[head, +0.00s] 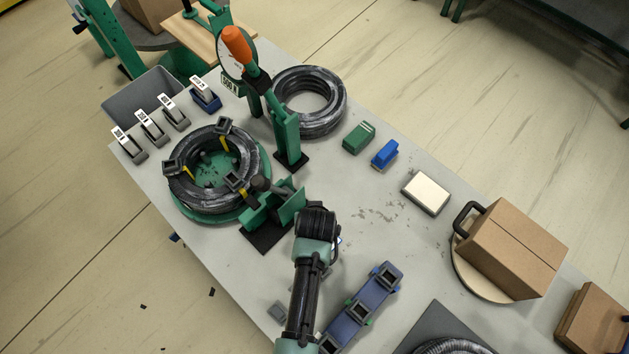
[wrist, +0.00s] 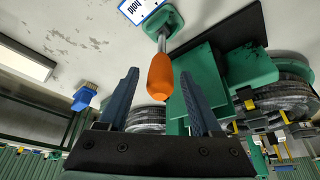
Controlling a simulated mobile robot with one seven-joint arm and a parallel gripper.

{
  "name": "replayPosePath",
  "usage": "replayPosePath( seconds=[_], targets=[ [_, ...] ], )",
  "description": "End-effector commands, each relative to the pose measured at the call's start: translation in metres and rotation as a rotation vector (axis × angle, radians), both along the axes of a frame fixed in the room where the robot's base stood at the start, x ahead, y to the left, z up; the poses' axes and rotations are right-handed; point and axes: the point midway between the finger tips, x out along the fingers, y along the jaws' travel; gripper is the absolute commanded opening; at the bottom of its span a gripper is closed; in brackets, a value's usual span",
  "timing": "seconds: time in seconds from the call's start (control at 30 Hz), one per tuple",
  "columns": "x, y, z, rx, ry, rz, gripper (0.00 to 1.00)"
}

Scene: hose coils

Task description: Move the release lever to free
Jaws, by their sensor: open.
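The release lever shows in the wrist view as an orange grip (wrist: 160,78) on a thin metal rod from a small green base (wrist: 166,19). A white label with blue print (wrist: 138,8), which seems to read "hold" upside down, lies beside the base. My gripper (wrist: 160,72) is open, with its two dark blue fingers on either side of the orange grip in the picture. Gaps show on both sides, and I cannot tell how deep the grip sits between them. In the head view my arm hides the lever and the fingertips.
A green clamp block (head: 271,213) stands left of my arm, beside the coil on the green turntable (head: 232,214). A green post with another orange-handled lever (head: 236,43) stands behind. A blue rack (head: 362,306) lies right of my arm.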

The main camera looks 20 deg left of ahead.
Motion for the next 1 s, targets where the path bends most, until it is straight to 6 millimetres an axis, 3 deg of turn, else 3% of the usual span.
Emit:
replayPosePath(
  seconds=[0.23,0.6,1.0],
  targets=[
    [0.0001,0.0001,-0.0003,0.000,0.000,0.000,0.64],
    [-0.0001,0.0000,-0.0003,0.000,0.001,0.000,0.00],
    [-0.0003,0.0000,-0.0002,0.000,0.001,0.000,0.00]
  ],
)
